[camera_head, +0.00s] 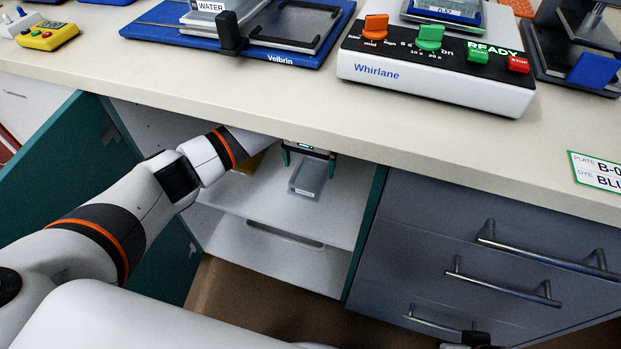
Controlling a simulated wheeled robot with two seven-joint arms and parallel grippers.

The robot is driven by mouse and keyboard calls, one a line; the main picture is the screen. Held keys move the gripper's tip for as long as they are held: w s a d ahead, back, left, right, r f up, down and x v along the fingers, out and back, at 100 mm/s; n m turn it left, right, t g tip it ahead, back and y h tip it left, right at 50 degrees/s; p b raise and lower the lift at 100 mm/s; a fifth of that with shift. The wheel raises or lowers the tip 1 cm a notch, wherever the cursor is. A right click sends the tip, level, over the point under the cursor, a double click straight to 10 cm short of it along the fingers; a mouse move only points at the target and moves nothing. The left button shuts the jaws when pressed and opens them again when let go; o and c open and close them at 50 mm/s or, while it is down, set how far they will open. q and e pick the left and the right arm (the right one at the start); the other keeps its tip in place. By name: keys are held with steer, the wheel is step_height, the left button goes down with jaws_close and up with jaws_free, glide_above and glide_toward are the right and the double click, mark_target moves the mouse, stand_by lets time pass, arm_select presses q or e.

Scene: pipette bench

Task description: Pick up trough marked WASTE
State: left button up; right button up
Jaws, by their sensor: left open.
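A clear, shallow trough (306,182) sits on the white shelf inside the open cabinet under the bench. A small pale label shows on its near end, too small to read. My left gripper (309,163) reaches into the cabinet from the left, below the bench edge. Its teal-tipped fingers are apart, at the far end of the trough, and the trough lies just in front of them. I cannot tell whether they touch it. The upper part of the gripper is hidden by the bench top.
The bench top (300,108) overhangs the shelf (255,200). Grey drawers (450,235) with protruding handles are at the right.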

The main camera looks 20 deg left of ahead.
mark_target(310, 179)
arm_select(q)
step_height(310, 179, down, 3)
steer(key=shift+d+f+b, duration=0.1)
steer(key=shift+d+b, duration=0.05)
steer(key=shift+b, duration=0.35)
steer(key=shift+f, duration=0.25)
steer(key=c, duration=1)
steer(key=shift+r, duration=0.1)
arm_select(e)
steer(key=shift+w+a+f, duration=0.1)
steer(key=shift+w+f, duration=0.3)
steer(key=shift+f, duration=0.25)
